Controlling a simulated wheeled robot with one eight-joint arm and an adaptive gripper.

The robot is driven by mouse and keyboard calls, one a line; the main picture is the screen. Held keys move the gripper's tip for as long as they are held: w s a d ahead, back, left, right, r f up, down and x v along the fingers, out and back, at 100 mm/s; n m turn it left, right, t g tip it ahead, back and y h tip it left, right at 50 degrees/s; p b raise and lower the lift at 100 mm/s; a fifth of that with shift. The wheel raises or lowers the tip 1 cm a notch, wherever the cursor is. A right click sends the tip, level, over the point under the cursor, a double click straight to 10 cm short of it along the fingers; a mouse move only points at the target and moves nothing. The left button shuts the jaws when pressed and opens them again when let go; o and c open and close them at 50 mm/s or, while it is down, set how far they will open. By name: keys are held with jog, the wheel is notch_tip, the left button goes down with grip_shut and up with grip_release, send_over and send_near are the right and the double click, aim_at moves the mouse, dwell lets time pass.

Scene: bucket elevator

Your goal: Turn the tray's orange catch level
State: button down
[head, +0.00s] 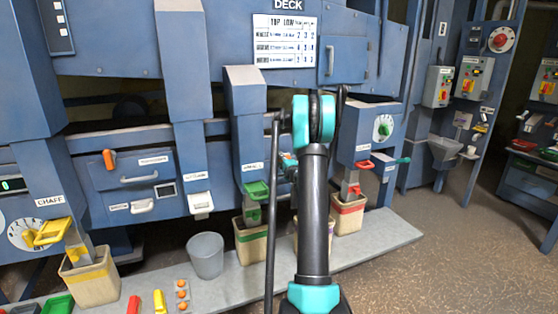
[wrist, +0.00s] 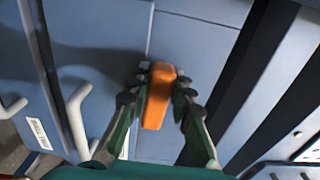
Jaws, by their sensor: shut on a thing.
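In the wrist view, my gripper (wrist: 160,95) is shut on an orange catch (wrist: 158,97), one finger on each side. The catch is a short rounded bar on a blue panel, its long side running nearly up and down in this picture. That view also shows an orange catch (head: 109,159), standing roughly upright and slightly tilted, on a blue tray front (head: 125,180) at the left. Nothing touches that one.
Pale bar handles (wrist: 78,115) stand left of the gripper, and a dark gap (wrist: 245,85) lies to its right. In the head view, a grey bucket (head: 206,258) and several bins stand on the low ledge (head: 375,238). Open floor (head: 450,235) lies to the right.

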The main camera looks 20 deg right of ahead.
jog(key=shift+f+n, duration=0.1)
jog(key=shift+n, duration=0.2)
jog(key=c, duration=1.3)
grip_release()
jog(key=shift+s, duration=0.1)
jog(key=s, duration=1.2)
jog(key=shift+d, duration=0.15)
